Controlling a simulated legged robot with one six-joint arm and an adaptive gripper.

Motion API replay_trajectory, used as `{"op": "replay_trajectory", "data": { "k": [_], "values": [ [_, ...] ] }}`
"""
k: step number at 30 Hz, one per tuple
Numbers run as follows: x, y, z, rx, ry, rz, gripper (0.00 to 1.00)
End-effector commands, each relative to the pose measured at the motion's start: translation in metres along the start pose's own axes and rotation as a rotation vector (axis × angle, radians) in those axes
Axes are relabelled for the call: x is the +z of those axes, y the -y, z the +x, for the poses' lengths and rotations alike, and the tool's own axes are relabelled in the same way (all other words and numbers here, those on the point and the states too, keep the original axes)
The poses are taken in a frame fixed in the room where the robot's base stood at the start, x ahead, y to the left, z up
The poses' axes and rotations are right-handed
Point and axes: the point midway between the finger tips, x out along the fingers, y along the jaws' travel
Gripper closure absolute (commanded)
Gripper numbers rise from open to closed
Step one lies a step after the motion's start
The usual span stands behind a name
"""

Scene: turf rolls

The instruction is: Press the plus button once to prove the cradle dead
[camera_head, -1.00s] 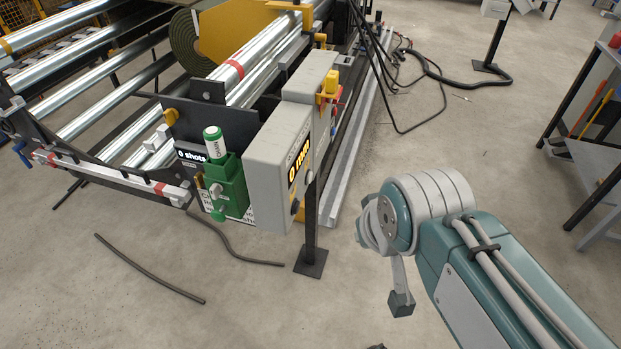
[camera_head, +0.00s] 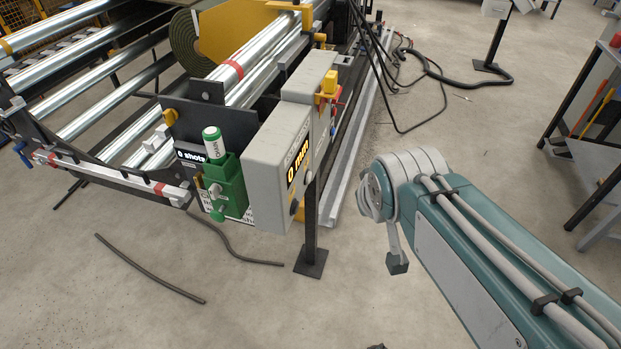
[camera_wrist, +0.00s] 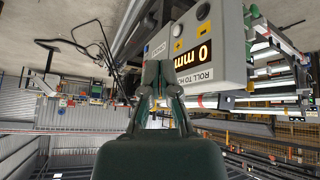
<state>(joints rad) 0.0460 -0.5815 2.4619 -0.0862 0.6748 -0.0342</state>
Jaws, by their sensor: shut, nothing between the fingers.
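The grey control box (camera_head: 278,160) stands on a dark post beside the roller cradle (camera_head: 100,95), its display lit "0 mm". In the wrist view the box (camera_wrist: 230,45) appears turned over, with its "0 mm" display (camera_wrist: 188,60). Two small yellow buttons show there, one (camera_wrist: 203,30) above and right of the other (camera_wrist: 178,46); their marks are too small to read surely, so I cannot tell which is plus. My gripper (camera_wrist: 158,72) is shut and empty, its tips in front of the box's left edge in that picture. I cannot tell whether they touch it. The head view does not show the fingertips clearly.
A green holder (camera_head: 228,185) with a green-and-white cylinder sits left of the box, near a "0 shots" display (camera_head: 191,156). Dark cables (camera_head: 425,75) lie on the floor behind. A bench (camera_head: 590,150) stands at the right. Floor between box and arm is clear.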

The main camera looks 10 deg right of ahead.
Motion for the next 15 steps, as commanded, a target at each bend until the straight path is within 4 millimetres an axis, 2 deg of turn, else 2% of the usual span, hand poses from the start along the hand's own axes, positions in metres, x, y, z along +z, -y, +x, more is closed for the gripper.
{"op": "replay_trajectory", "data": {
  "k": [6,15],
  "values": [
    [-0.042,-0.024,0.047,0.067,-0.085,-0.084,1.00],
    [-0.086,-0.050,0.115,0.114,-0.209,-0.221,1.00]
  ]
}}
